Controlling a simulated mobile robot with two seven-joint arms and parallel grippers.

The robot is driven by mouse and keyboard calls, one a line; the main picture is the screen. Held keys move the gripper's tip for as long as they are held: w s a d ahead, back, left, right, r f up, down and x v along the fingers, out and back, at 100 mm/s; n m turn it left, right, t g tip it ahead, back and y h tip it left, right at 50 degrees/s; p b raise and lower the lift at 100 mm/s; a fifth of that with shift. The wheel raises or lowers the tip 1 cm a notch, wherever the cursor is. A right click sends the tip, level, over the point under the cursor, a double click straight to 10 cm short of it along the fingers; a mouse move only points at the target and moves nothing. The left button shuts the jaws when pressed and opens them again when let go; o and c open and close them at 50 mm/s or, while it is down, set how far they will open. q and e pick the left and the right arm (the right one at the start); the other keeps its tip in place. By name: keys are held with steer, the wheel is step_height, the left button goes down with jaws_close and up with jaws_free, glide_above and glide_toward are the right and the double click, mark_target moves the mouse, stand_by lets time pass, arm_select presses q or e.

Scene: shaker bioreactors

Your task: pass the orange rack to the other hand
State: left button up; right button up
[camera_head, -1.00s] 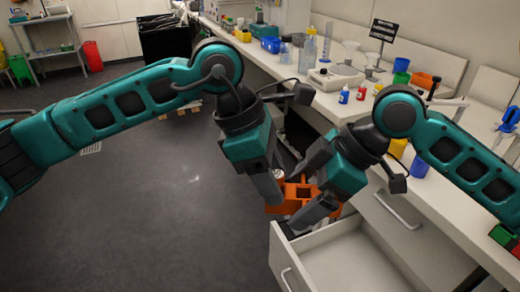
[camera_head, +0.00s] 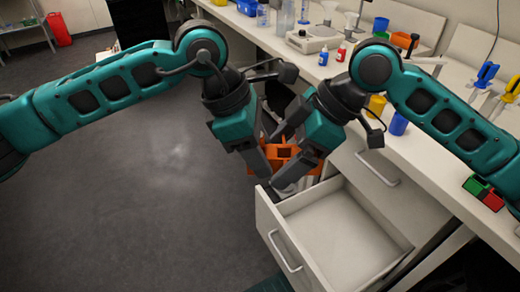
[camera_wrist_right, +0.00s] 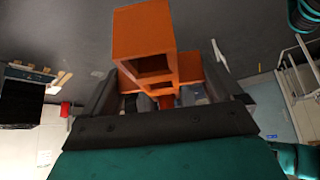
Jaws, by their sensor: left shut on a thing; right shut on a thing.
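The orange rack (camera_head: 287,155) is held between my two grippers, above the left edge of the open drawer. My left gripper (camera_head: 268,172) is shut on it from the left. My right gripper (camera_head: 285,165) is shut on it from the right. In the right wrist view the orange rack (camera_wrist_right: 145,45) stands out beyond the fingers of my right gripper (camera_wrist_right: 160,95), with its square openings showing. The fingers and wrists hide part of the rack in the head view.
An open, empty white drawer (camera_head: 345,245) is below and right of the grippers. The bench (camera_head: 455,185) behind holds a red bottle (camera_head: 341,53), a blue bottle (camera_head: 323,58), a balance (camera_head: 315,40) and red and green blocks (camera_head: 483,192). The floor (camera_head: 150,220) at left is clear.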

steer(key=o, duration=0.7)
steer(key=v, duration=1.2)
steer(key=w+d+f+m+t, duration=0.3)
steer(key=w+f+m+t, duration=0.5)
steer(key=w+f+m, duration=0.3)
steer(key=s+d+f+m+t+h, duration=0.1)
steer(key=s+f+m, duration=0.1)
steer(key=s+f, duration=0.5)
steer(key=s+d+f+m+t+h, duration=0.1)
steer(key=s+f+m, duration=0.1)
steer(key=f, duration=1)
steer(key=s+f+h, duration=0.1)
steer(key=s+f, duration=0.1)
steer(key=s, duration=0.2)
steer(key=s+f, duration=0.3)
steer(key=s, duration=0.1)
steer(key=s+d+f+h, duration=0.1)
steer(key=s+f, duration=0.1)
steer(key=s, duration=0.2)
steer(key=shift+s+d+f+h, duration=0.1)
steer(key=shift+f+h, duration=0.15)
steer(key=shift+h, duration=0.05)
